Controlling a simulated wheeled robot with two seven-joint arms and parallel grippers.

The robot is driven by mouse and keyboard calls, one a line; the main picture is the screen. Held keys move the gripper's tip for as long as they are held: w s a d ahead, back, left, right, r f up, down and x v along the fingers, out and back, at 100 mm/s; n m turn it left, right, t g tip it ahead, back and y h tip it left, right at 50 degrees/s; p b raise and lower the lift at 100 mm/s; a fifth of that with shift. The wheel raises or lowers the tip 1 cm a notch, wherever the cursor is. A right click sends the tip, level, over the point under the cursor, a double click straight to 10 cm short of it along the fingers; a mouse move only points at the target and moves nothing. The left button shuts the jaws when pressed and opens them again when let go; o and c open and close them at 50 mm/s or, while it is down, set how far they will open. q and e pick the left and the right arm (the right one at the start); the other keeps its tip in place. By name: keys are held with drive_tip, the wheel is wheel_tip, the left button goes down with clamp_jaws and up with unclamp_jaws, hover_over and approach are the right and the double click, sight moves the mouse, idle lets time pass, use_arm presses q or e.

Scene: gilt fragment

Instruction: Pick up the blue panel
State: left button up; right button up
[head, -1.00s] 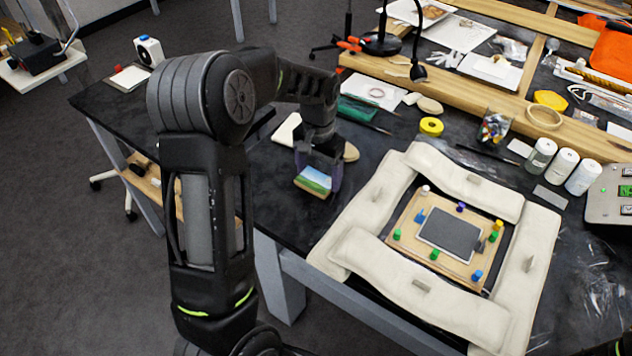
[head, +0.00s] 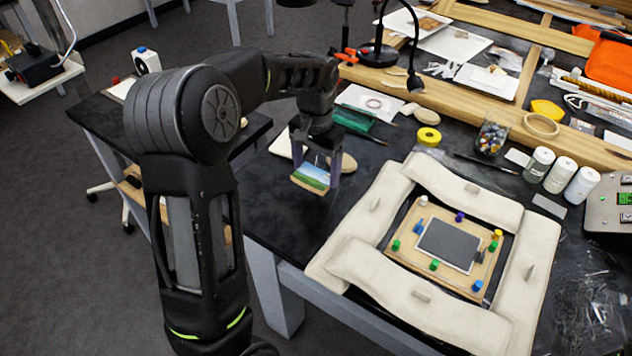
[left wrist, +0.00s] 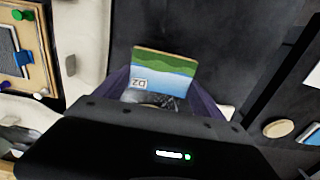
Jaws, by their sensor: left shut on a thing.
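The blue panel (head: 311,177) is a small painted board with blue sky and green hills. My left gripper (head: 316,166) is shut on it, and it hangs tilted below the fingers, seemingly just above the black table. In the left wrist view the panel (left wrist: 165,72) shows between the purple-grey fingers, its lower part marked with a small white label; its gripped edge is partly hidden. My right gripper is not in view.
To the right, cream cushions (head: 375,208) frame a tan board (head: 407,237) with coloured pegs and a grey panel (head: 448,243). A lamp (head: 414,80), yellow tape (head: 428,136) and white bottles (head: 538,164) stand behind.

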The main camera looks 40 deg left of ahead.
sight(316, 173)
use_arm(q)
drive_tip(key=shift+r, duration=2.35)
